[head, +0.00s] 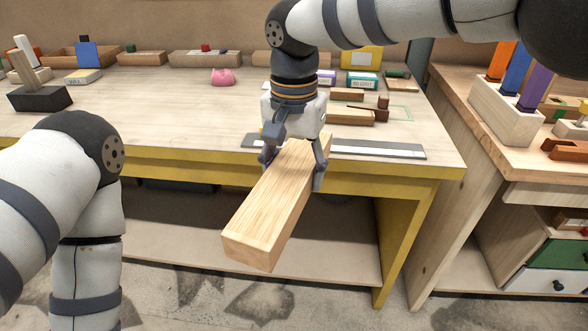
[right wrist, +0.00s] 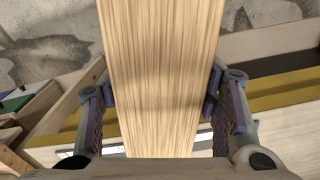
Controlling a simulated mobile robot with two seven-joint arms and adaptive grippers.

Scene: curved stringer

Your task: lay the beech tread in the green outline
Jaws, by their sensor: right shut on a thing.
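A long pale wooden bar, which looks like the beech tread (head: 278,200), is in my right gripper (head: 293,172). It is held in front of the workbench's front edge, its near end tilted down toward me. In the right wrist view the tread (right wrist: 162,70) runs between the two fingers (right wrist: 160,108), one on each side. A thin green outline (head: 411,113) shows on the bench top at the right, partly hidden by small wooden pieces. My left arm is at the left; its gripper is out of view.
A metal ruler (head: 380,151) lies along the bench's front edge. Wooden pieces (head: 350,117) lie beside the outline, with boxes behind. A pink pig (head: 222,77) and a dark block with a wooden bar (head: 40,98) stand farther left. The bench's middle left is clear.

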